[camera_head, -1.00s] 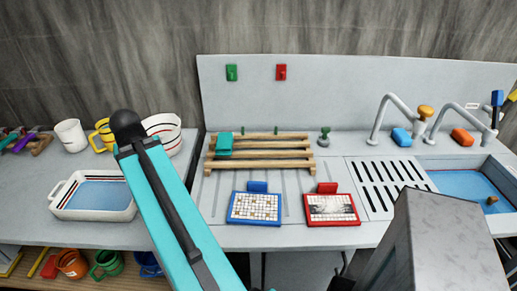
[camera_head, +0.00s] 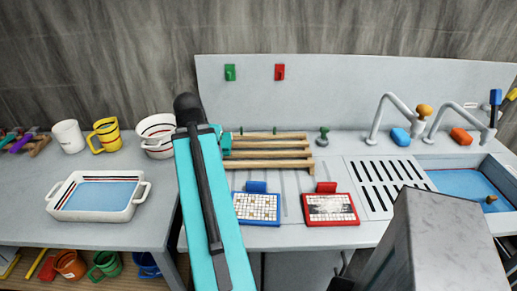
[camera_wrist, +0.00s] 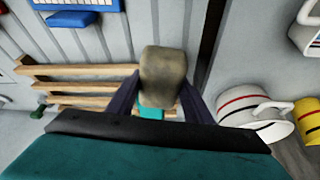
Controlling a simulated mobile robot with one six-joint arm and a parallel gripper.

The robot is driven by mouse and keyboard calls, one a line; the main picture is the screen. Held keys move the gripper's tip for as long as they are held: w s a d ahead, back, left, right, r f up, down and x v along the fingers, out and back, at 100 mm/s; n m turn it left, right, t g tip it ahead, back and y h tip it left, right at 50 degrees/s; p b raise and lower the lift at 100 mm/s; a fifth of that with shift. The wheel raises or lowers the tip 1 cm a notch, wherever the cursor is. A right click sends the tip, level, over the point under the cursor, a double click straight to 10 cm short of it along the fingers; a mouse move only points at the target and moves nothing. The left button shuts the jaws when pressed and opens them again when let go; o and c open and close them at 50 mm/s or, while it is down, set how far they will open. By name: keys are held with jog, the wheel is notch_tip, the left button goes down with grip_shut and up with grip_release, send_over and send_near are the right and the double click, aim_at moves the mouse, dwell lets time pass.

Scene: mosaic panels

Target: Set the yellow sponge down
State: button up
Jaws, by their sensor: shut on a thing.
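In the wrist view my gripper (camera_wrist: 160,98) is shut on the yellow sponge (camera_wrist: 163,72), a dull yellow-brown block in this light. The two dark fingers stand on either side of it. Behind it in that view are the slatted wooden rack (camera_wrist: 80,84) and a teal block (camera_wrist: 151,112), partly hidden by the sponge. I cannot tell how high the sponge is above the rack. In the head view my arm hides the gripper and sponge, and the rack (camera_head: 270,153) shows right of the arm.
A white basin (camera_head: 95,212) stands on the left counter, with a white bowl (camera_head: 157,146) and yellow mug (camera_head: 104,134) behind. Blue (camera_head: 257,207) and red (camera_head: 331,208) framed panels lie before the rack. A blue sponge (camera_head: 401,137) and orange sponge (camera_head: 462,137) sit by the taps.

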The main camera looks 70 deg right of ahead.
jog(key=s+d+m+g, duration=0.1)
jog(key=s+d+m, duration=0.2)
jog(key=s, duration=0.8)
jog(key=s+d+m+g, duration=0.1)
jog(key=s+d+m, duration=0.3)
jog(key=s, duration=0.8)
jog(key=shift+s+d+r+g+b, duration=0.3)
jog(key=shift+d+r, duration=0.1)
jog(key=shift+d, duration=0.25)
jog(key=shift+w, duration=0.1)
jog(key=w+d+f+p, duration=0.1)
jog(key=w+d+p, duration=0.3)
jog(key=w+d, duration=0.5)
jog(key=shift+w+d+f, duration=0.15)
jog(key=shift+w+f, duration=0.05)
jog(key=shift+w, duration=0.95)
jog(key=shift+w+d+f+p, duration=0.1)
jog(key=shift+w+f+p, duration=0.1)
jog(key=shift+f+p, duration=0.3)
jog(key=shift+w+d+f+p, duration=0.15)
jog(key=shift+f+p, duration=0.1)
jog(key=shift+f, duration=0.45)
jog(key=shift+w+d+f+p, duration=0.1)
jog(key=shift+w+f+p, duration=0.1)
jog(key=shift+f+p, duration=0.3)
